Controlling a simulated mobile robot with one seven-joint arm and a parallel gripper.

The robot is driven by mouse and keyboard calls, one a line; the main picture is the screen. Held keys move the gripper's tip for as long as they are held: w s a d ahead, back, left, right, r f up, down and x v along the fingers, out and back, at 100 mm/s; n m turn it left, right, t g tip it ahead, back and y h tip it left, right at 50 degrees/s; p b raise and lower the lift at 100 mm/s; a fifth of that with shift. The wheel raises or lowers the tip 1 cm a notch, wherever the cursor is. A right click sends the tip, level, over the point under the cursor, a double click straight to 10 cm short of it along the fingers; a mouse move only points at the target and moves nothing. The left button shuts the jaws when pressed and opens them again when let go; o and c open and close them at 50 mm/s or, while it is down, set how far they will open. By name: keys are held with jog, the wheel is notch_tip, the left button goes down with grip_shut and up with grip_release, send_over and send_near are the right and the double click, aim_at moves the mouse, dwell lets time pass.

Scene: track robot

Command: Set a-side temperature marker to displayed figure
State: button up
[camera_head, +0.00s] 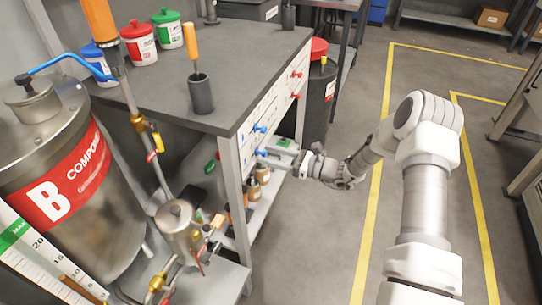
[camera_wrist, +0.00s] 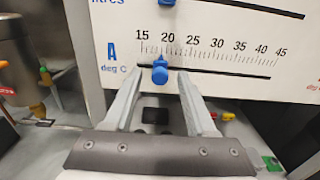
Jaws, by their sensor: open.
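The A-side temperature scale (camera_wrist: 205,50) is on a white panel marked "A deg C", running from 15 to 45. Its blue marker (camera_wrist: 160,72) sits on the slot below the scale, at about 18, a little left of 20. In the wrist view my gripper (camera_wrist: 160,82) is open, one finger on each side of the marker, with gaps showing. In the head view my gripper (camera_head: 270,156) is at the front panel of the bench, by the lower blue marker (camera_head: 261,152). I cannot read any displayed target figure in these views.
Another blue marker (camera_wrist: 168,3) is above, on the litres slot. Red markers (camera_head: 296,95) are farther along the panel. The bench (camera_head: 245,60) holds a dark cup (camera_head: 201,95) with an orange-handled tool. A steel "B" tank (camera_head: 45,150) stands left.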

jog(key=shift+c, duration=0.3)
grip_shut()
dwell(1.1)
